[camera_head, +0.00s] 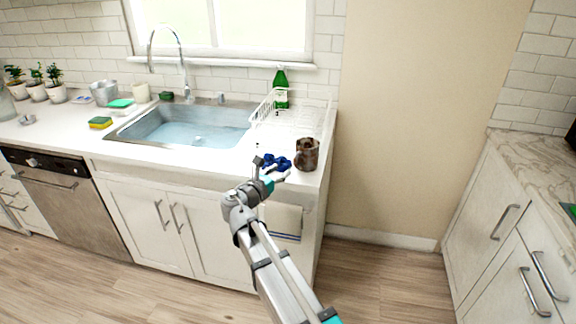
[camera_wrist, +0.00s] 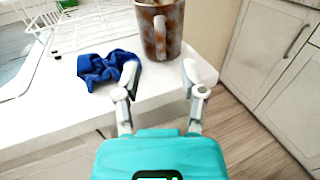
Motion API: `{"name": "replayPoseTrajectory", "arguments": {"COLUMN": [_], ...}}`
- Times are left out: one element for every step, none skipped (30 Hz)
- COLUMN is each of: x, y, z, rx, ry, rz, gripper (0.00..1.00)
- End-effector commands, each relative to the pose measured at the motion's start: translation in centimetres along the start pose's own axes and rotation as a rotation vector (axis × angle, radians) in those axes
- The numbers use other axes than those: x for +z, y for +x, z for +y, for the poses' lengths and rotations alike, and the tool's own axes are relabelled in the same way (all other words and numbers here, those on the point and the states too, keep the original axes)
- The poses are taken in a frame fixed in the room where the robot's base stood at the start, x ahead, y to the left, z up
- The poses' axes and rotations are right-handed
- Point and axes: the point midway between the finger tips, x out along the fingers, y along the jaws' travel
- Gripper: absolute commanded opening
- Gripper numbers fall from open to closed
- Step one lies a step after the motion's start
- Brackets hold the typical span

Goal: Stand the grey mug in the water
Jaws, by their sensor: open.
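A mug (camera_head: 307,155), mottled brown and grey, stands upright at the right front corner of the counter. In the wrist view the mug (camera_wrist: 172,30) is cut off by the top edge, and its handle faces my gripper. My gripper (camera_wrist: 160,72) is open and empty, with the mug beyond its fingertips and apart from them. In the head view my gripper (camera_head: 284,176) is at the counter's front edge, left of and nearer than the mug. The water (camera_head: 190,131) is pale blue and fills the sink, left of the mug.
A crumpled blue cloth (camera_head: 277,163) lies left of the mug. A white dish rack (camera_head: 262,108) and a green bottle (camera_head: 281,90) stand behind. The faucet (camera_head: 183,68) rises behind the sink. A sponge (camera_head: 100,122) lies left of the sink.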

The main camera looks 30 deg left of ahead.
Motion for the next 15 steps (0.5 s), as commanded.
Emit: {"name": "replayPoseTrajectory", "arguments": {"x": [0.0,0.0,0.0,0.0,0.0,0.0,0.0,0.0,0.0,0.0,0.0,0.0,0.0,0.0,0.0], "y": [-0.8,-1.2,-1.7,-2.0,-2.2,-2.5,-2.7,-2.9,-3.0,-3.2,-3.2,-3.3,-3.3,-3.3,-3.3], "z": [-0.1,-0.1,-0.1,-0.1,-0.1,-0.1,0.0,0.0,0.0,0.0,0.0,0.0,0.0,0.0,0.0], "rx": [0.001,0.001,0.001,0.001,0.001,0.001,0.001,0.0,0.0,0.0,0.0,-0.001,-0.001,-0.001,-0.001], "ry": [0.0,0.0,0.0,0.0,0.0,0.0,0.0,0.0,0.0,0.0,0.0,0.0,0.0,0.0,0.0], "rz": [0.0,0.0,0.0,0.0,0.0,0.0,0.0,0.0,0.0,0.0,0.0,0.0,0.0,0.0,0.0], "gripper": [0.53,0.53,0.53,0.53,0.53,0.53,0.53,0.53,0.53,0.53,0.53,0.53,0.53,0.53,0.53]}}
